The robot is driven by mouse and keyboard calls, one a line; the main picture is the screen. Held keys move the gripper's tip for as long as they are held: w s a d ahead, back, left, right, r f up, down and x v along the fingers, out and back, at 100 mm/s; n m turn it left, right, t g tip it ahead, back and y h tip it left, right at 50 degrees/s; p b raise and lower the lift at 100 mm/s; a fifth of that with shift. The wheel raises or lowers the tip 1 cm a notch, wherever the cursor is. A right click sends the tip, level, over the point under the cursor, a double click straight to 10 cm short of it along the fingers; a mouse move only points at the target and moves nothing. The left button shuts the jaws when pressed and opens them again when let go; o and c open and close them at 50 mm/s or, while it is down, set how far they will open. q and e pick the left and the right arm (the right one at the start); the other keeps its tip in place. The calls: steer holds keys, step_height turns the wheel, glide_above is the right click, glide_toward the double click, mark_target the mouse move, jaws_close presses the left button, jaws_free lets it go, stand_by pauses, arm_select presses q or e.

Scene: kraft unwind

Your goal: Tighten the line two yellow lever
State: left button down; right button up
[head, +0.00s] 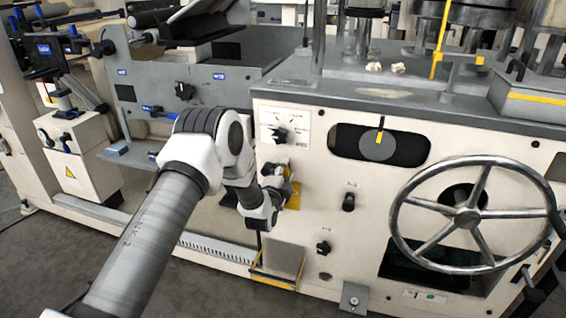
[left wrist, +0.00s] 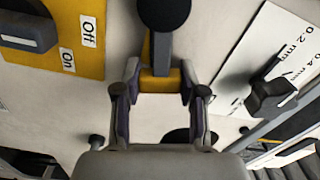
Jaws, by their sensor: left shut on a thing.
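The yellow lever (left wrist: 161,80) is a yellow block with a grey shaft and a dark round knob, seen at the top middle of the left wrist view. My left gripper (left wrist: 160,75) has its two fingers on either side of the yellow part and is shut on it. In the head view my left gripper (head: 277,187) is at the cream machine front, below the dial plate. There my own wrist and fingers hide most of the lever. Its line marking is not readable.
A yellow On/Off plate (left wrist: 55,35) with a grey switch is close to my fingers. The white dial plate (head: 283,126) with a black knob is just above. A large handwheel (head: 466,217) projects at the right. A grey block (head: 284,260) stands low at the front.

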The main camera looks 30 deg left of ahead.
arm_select(q)
steer(key=shift+d+f+m+p, duration=0.1)
steer(key=shift+f+m+p, duration=0.55)
steer(key=shift+m, duration=0.75)
steer(key=shift+f, duration=0.2)
steer(key=c, duration=0.6)
jaws_free()
steer(key=shift+c, duration=0.2)
steer(key=v, duration=1.2)
